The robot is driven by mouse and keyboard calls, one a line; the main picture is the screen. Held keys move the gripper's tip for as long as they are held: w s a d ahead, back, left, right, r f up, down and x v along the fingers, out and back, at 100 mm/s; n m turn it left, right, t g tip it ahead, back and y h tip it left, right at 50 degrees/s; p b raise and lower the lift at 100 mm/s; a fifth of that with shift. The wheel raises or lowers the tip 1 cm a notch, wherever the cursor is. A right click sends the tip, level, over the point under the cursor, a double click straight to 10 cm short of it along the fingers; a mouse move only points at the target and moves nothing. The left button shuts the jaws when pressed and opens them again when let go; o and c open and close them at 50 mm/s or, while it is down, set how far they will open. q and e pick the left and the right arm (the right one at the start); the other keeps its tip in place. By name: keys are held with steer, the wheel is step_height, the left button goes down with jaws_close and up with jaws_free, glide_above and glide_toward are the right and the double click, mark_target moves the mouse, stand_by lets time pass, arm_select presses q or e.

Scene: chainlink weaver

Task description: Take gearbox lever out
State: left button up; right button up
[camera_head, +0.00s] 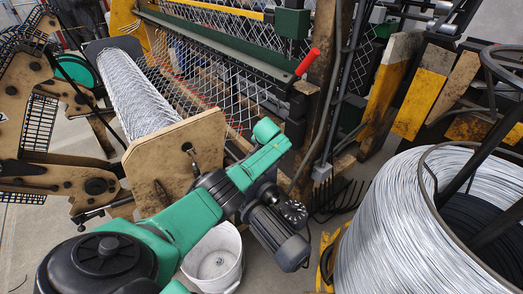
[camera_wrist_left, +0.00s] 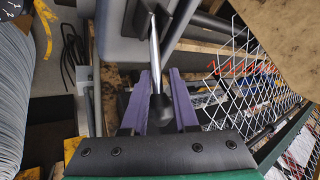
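The gearbox lever (camera_wrist_left: 155,50) is a bright metal rod with a dark knob (camera_wrist_left: 160,110) at its lower end in the left wrist view. Its upper end meets a grey housing (camera_wrist_left: 125,22). My left gripper (camera_wrist_left: 161,72) has two purple fingers, one on each side of the knob and rod. The fingers stand apart with the lever between them; whether they press on the knob is unclear. In the head view my green left arm reaches in from the lower left, and its fingers and the lever are hidden. My right gripper is not in view.
A large wire coil (camera_head: 400,220) fills the lower right. A white bucket (camera_head: 215,258) stands below my arm. A tan plate (camera_head: 150,165) and a mesh roll (camera_head: 132,90) are at the left. A red handle (camera_head: 308,62) sticks out from the mesh machine behind.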

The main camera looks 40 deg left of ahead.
arm_select(q)
steer(key=shift+o, duration=0.6)
steer(key=shift+w+r, duration=0.2)
steer(key=shift+w, duration=0.1)
steer(key=shift+d+f, duration=0.1)
steer(key=shift+f, duration=0.1)
steer(key=shift+s+d+r+p, duration=0.2)
steer(key=shift+s+r+p, duration=0.05)
steer(key=shift+r+p, duration=0.25)
steer(key=p+v, duration=0.2)
steer(key=v, duration=1.1)
steer(key=shift+s+d, duration=0.1)
